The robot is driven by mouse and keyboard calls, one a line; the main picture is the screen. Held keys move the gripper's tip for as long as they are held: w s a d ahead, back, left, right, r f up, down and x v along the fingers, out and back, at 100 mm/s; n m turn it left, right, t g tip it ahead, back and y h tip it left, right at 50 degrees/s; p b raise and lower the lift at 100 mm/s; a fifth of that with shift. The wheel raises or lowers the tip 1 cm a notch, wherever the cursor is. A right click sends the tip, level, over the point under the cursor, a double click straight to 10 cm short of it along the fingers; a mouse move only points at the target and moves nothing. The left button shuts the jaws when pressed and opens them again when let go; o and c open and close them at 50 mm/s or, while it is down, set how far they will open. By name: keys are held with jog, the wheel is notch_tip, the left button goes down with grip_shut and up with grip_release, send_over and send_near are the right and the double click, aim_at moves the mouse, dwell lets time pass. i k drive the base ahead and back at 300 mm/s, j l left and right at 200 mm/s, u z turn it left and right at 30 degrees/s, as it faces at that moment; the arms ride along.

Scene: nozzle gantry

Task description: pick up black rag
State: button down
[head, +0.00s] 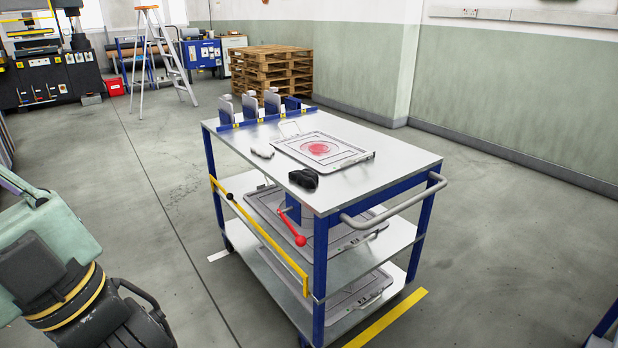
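A small crumpled black item, which looks like the black rag (304,179), lies on the top shelf of the metal cart (378,176), near its front left edge. My arm shows at the lower left of the head view, well apart from the cart. Its gripper end cannot be made out, so I cannot see its fingers.
A framed tray (347,158) with a red round mark lies behind the rag. A small white item (262,152) lies to its left. A red-knobbed lever (299,240) and a yellow bar (262,232) are on the cart's front side. Floor around the cart is clear.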

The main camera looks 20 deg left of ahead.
aim_at(306, 176)
jog(key=i+j, duration=0.1)
jog(key=i, duration=0.35)
jog(key=i+j, duration=0.15)
jog(key=i, duration=0.35)
jog(key=i+j, duration=0.1)
jog(key=i, duration=0.35)
